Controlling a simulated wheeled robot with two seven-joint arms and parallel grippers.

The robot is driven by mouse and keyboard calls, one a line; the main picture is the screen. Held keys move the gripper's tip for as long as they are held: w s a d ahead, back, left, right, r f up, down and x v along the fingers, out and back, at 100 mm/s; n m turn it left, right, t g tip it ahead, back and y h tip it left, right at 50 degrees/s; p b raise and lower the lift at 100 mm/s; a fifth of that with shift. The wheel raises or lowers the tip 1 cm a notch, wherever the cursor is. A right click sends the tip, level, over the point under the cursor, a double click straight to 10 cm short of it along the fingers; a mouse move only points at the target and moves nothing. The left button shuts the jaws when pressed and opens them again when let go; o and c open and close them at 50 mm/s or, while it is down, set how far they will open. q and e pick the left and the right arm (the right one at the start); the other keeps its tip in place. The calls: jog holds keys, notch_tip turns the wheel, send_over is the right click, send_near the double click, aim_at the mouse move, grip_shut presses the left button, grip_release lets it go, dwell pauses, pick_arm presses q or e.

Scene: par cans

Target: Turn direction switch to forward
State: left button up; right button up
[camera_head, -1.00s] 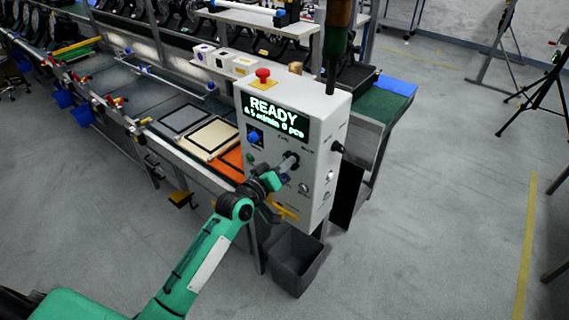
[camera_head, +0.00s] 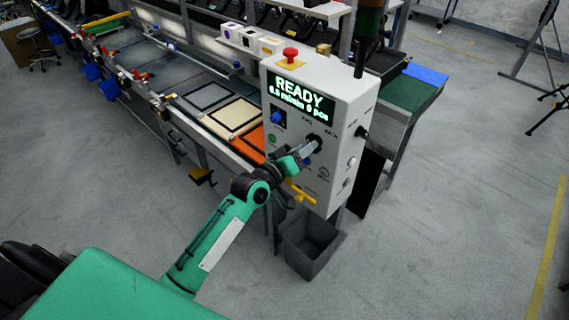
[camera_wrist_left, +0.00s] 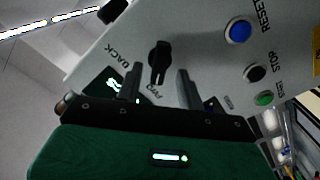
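The direction switch is a black rotary knob on the white control box. It shows in the left wrist view (camera_wrist_left: 158,62), between labels reading BACK and FWD; which label it points to I cannot tell. In the head view it is a dark spot (camera_head: 314,141), partly hidden by my gripper. My left gripper (camera_head: 309,148) is at the front panel of the box (camera_head: 322,117). In the wrist view its two dark fingers (camera_wrist_left: 160,80) are apart, one on each side of the knob; contact is not visible. My right gripper is out of view.
The wrist view shows a blue reset button (camera_wrist_left: 238,31). A grey bin (camera_head: 311,243) stands below. Floor at right is clear.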

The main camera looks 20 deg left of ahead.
pick_arm(q)
jog(key=b+v, duration=0.4)
jog(key=v, duration=0.8)
jog(key=shift+s, duration=0.2)
jog(key=a+f+g+y, duration=0.2)
jog(key=f, duration=1)
jog(key=a+f+g+y, duration=0.1)
jog(key=a+f+g, duration=0.1)
jog(key=f, duration=1.1)
jog(key=s+f+m+g+y, duration=0.1)
jog(key=s+f+g, duration=0.15)
jog(key=f, duration=0.65)
jog(key=s+f+g+y, duration=0.1)
jog(key=s+f, duration=0.2)
jog(key=f, duration=0.5)
jog(key=s+f+m+g, duration=0.2)
jog(key=s+f, duration=0.7)
jog(key=s, duration=0.4)
jog(key=s+d+f+m+g, duration=0.1)
jog(key=s+f+g, duration=0.2)
jog(key=s+f, duration=0.6)
jog(key=s+d+f+m+g+y, duration=0.1)
jog(key=s+f+m+g, duration=0.1)
jog(key=s+f, duration=0.7)
jog(key=s+g, duration=0.1)
jog(key=s, duration=0.7)
jog(key=shift+f+m+b, duration=0.3)
jog(key=shift+f+b, duration=0.1)
